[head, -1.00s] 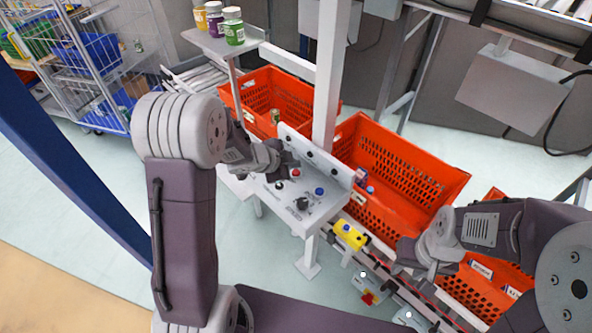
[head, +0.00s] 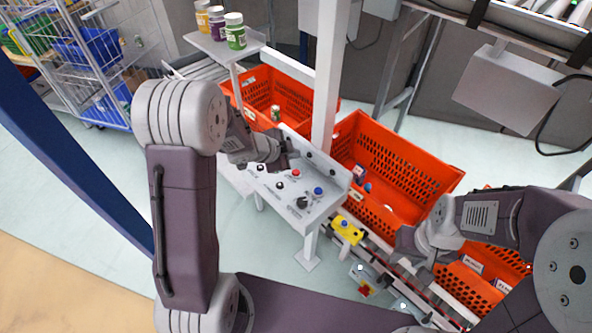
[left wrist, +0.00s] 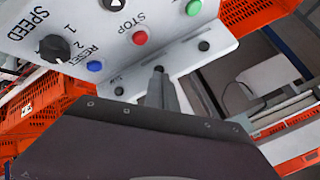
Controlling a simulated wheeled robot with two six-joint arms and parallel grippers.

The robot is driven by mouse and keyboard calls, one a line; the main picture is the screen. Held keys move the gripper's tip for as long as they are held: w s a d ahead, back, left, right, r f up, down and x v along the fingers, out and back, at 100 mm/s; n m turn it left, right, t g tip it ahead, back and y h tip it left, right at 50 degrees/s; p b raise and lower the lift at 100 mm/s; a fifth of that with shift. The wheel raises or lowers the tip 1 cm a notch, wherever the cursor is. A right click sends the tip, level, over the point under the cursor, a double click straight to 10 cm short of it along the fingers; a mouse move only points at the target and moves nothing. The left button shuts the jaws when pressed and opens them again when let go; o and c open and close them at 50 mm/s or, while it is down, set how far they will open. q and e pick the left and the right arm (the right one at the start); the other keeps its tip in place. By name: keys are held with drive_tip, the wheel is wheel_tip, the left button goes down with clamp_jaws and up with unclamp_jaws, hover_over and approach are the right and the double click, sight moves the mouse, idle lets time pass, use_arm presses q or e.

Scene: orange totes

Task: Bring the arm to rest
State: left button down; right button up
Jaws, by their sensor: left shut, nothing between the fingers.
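My left gripper (head: 280,162) is shut and empty, just above the far left part of the sloped white control panel (head: 326,206). In the left wrist view its closed fingertips (left wrist: 159,72) show close to the panel's edge, past the red STOP button (left wrist: 139,38). A blue RESET button (left wrist: 94,65), a green button (left wrist: 194,8) and a black SPEED knob (left wrist: 54,48) also show there. My right gripper (head: 410,245) is low at the right of the head view, near the conveyor; its fingers are too unclear to tell whether they are open.
Orange totes (head: 440,180) stand behind the panel, with small items inside. A white post (head: 330,90) rises beside the panel. A shelf (head: 212,45) at the back left carries several jars. A yellow box with a button (head: 347,231) sits below the panel. A wire cart (head: 90,60) stands far left.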

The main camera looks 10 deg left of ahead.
use_arm(q)
drive_tip(key=shift+d, duration=0.1)
idle(0.4)
wheel_tip(320, 180, up, 6)
drive_tip(key=s+n+t+y, duration=0.1)
drive_tip(key=s+n+y, duration=0.1)
drive_tip(key=n, duration=0.1)
drive_tip(key=s+f+n+g, duration=0.2)
drive_tip(key=s+n, duration=0.2)
drive_tip(key=s, duration=0.3)
drive_tip(key=s+a+f+n+g+y, duration=0.1)
drive_tip(key=s+f+n+g, duration=0.2)
drive_tip(key=s, duration=0.4)
drive_tip(key=s+a+f+n+g, duration=0.1)
drive_tip(key=s+f+n+g, duration=0.2)
drive_tip(key=s, duration=0.4)
drive_tip(key=shift+s+n+y, duration=0.25)
drive_tip(key=shift+n+y, duration=0.15)
drive_tip(key=shift+n, duration=0.4)
drive_tip(key=shift+a, duration=0.1)
